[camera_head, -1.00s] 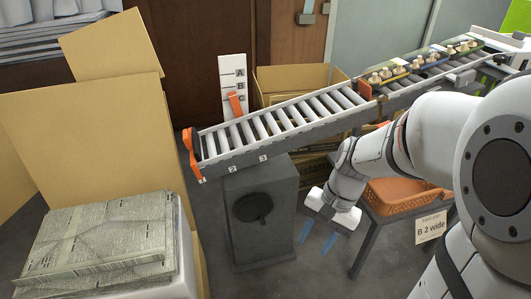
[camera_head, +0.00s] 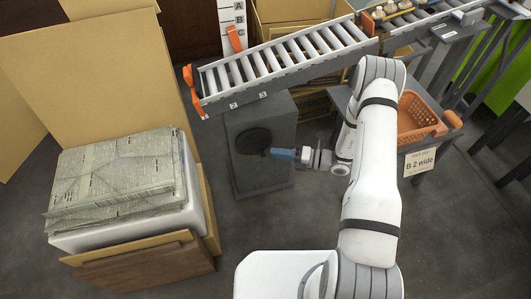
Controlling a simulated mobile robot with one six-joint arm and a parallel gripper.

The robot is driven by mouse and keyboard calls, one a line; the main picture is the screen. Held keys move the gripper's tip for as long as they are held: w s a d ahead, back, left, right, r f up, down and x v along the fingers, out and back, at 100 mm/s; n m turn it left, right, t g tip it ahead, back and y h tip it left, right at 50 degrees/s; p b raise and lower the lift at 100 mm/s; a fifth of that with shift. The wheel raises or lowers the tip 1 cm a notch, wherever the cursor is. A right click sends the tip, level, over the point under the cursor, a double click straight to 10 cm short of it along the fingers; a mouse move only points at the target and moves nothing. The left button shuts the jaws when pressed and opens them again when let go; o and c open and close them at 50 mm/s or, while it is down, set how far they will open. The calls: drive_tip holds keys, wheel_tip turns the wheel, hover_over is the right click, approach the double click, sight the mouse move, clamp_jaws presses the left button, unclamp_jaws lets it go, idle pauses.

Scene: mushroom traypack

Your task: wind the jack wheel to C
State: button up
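The jack wheel is a dark round disc (camera_head: 253,141) on the front of a grey box-shaped jack (camera_head: 262,178) under the low end of the roller conveyor (camera_head: 290,62). My gripper (camera_head: 274,153) points left at the wheel, its blue fingers at the wheel's lower right edge. I cannot tell whether they touch it. The fingers overlap from this side, so their opening is hidden. A white scale board (camera_head: 226,13) with letters A, B and C stands behind the conveyor's low end. An orange pointer (camera_head: 234,39) lies on it, its upper end about level with C.
A carton stacked with newspaper (camera_head: 120,170) stands at the left. An orange basket (camera_head: 415,118) sits on a stand at the right, with a "B 2 wide" card (camera_head: 420,161). Mushroom trays (camera_head: 385,12) are higher up the conveyor. The floor before the jack is clear.

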sight(256, 146)
wheel_tip(256, 146, down, 8)
drive_tip(key=w+d+m+t+h, duration=0.1)
drive_tip(key=d+m+t, duration=0.1)
drive_tip(key=m+t, duration=0.4)
drive_tip(key=w+a+m+g, duration=0.1)
drive_tip(key=w+a, duration=0.2)
drive_tip(key=a, duration=0.3)
drive_tip(key=shift+w+a+r+b, duration=0.15)
drive_tip(key=shift+w+a+b, duration=0.1)
drive_tip(key=shift+w+b, duration=0.1)
drive_tip(key=shift+c, duration=0.5)
clamp_jaws()
